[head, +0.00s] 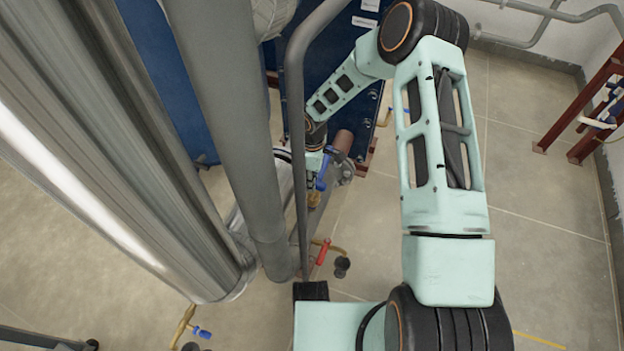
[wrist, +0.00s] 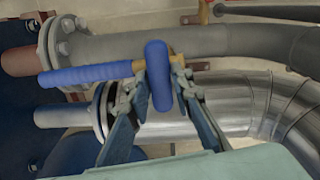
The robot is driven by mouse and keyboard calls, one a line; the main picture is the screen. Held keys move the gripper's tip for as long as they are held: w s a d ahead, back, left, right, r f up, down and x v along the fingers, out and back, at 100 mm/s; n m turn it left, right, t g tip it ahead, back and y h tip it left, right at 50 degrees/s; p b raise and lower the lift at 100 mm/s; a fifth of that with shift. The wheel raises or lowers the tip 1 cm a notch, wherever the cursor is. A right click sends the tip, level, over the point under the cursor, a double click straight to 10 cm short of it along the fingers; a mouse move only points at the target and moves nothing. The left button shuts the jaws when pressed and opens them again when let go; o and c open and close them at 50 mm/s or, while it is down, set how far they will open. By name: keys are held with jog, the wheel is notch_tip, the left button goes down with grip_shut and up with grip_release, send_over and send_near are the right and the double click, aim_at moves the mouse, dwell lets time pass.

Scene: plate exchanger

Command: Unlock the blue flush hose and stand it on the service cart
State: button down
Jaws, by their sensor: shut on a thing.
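In the wrist view, my gripper (wrist: 165,75) is shut on an upright, rounded blue piece (wrist: 159,90) that stands between its two fingers. A ribbed blue sleeve (wrist: 85,75) with a brass-coloured end runs left from it; I cannot tell whether the two are joined, or which belongs to the flush hose. In the head view, my arm reaches down behind the pipes to a blue part (head: 322,172) beside a flanged pipe end. My fingers are mostly hidden there. I cannot identify the service cart with certainty.
A large silver pipe (head: 110,150) and a grey pipe (head: 225,120) stand close left of my arm. A thin grey rail (head: 297,130) crosses just beside the grip. Red (head: 323,252) and blue (head: 203,333) valve levers sit low down. Tiled floor (head: 545,190) at right is clear.

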jog(key=shift+r+p, duration=1.25)
jog(key=shift+r, duration=0.7)
